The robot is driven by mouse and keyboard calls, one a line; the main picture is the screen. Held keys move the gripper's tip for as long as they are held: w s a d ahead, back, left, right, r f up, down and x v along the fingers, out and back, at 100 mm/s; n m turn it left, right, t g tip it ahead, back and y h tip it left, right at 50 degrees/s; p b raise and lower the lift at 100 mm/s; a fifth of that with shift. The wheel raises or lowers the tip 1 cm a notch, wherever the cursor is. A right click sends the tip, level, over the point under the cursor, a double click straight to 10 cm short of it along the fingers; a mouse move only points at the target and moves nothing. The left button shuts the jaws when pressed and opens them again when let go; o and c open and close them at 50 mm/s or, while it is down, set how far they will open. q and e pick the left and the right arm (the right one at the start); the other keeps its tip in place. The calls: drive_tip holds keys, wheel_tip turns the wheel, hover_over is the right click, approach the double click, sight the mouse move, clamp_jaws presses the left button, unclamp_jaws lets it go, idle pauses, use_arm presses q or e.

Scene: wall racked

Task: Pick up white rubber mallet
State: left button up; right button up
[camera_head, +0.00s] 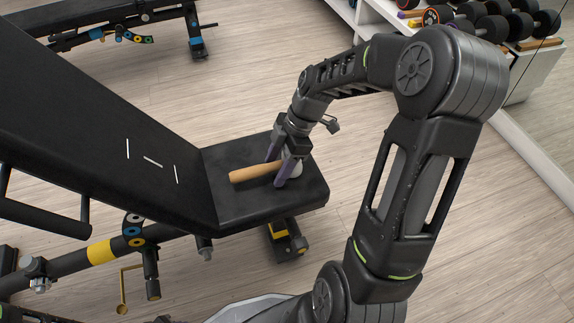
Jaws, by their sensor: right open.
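The white rubber mallet lies on the black seat pad (235,207) of a weight bench. Its light wooden handle (250,173) points left, and its white head (294,168) is at the right, partly hidden by my gripper. My right gripper (279,173) comes down from above, with its two purple fingers apart. The fingers are at the mallet, near where the handle meets the head. I cannot tell whether they touch it. My left gripper is not in view.
The bench's long backrest (90,130) slopes up to the left of the seat. Another bench (120,22) stands at the back left. A white rack (528,72) with dumbbells (490,28) is at the back right. The wooden floor between is clear.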

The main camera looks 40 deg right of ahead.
drive_tip(key=shift+c, duration=0.5)
clamp_jaws()
idle(0.4)
